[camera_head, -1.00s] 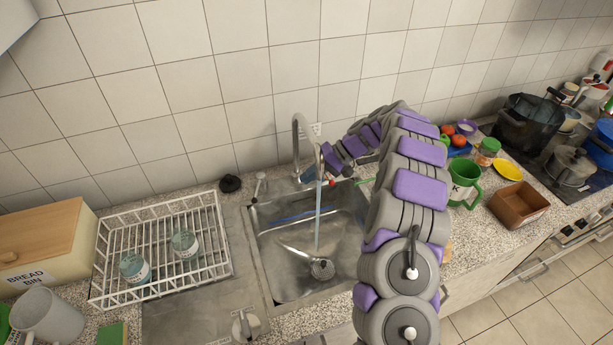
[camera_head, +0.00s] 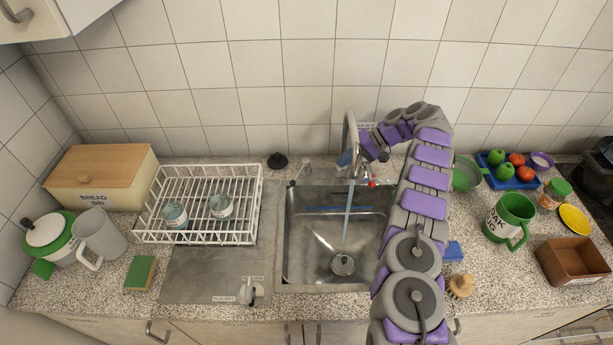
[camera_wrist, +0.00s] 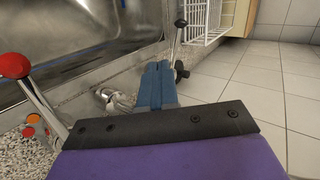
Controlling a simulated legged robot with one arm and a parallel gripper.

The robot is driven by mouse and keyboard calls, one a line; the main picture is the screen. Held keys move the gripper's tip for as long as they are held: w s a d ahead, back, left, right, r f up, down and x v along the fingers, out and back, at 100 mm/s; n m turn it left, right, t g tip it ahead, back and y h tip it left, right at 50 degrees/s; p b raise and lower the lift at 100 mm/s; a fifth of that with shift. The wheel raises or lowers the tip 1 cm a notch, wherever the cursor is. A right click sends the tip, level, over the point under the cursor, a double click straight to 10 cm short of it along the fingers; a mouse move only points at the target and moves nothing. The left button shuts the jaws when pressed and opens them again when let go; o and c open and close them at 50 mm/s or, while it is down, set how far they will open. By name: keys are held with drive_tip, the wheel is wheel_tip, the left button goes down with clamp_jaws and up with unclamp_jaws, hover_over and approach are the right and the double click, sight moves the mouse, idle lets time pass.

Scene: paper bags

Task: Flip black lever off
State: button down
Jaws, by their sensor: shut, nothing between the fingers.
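The black lever (camera_head: 293,183) is a thin metal rod with a black knob, left of the tap at the sink's back edge. In the wrist view its black knob (camera_wrist: 180,23) shows beyond my fingertips, with a gap between. My gripper (camera_head: 345,159) is beside the tap, right of the black lever; its blue fingers (camera_wrist: 157,83) are shut and empty. The tap (camera_head: 350,130) is a curved metal spout with water (camera_head: 347,222) running into the sink (camera_head: 310,235). The red-knobbed lever (camera_head: 372,184) is at the right; its knob also shows in the wrist view (camera_wrist: 15,65).
A black plug-like object (camera_head: 278,160) lies behind the black lever. A white dish rack (camera_head: 254,205) with two cups stands to the left. A green pan (camera_head: 466,175), a green mug (camera_head: 510,215) and a blue tray of fruit (camera_head: 528,183) are to the right. The tiled wall is close behind.

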drive_tip(key=a, duration=0.1)
drive_tip(key=b, duration=0.2)
approach(300, 171)
drive_tip(key=s+a+f, duration=0.5)
drive_tip(key=shift+a+r, duration=0.15)
drive_tip(key=shift+a, duration=0.35)
idle(0.3)
idle(0.4)
drive_tip(key=shift+a+m+t, duration=0.5)
drive_tip(key=shift+m, duration=0.1)
drive_tip(key=shift+w+d+b, duration=0.1)
drive_tip(key=shift+d+b, duration=0.05)
drive_tip(key=shift+b, duration=0.2)
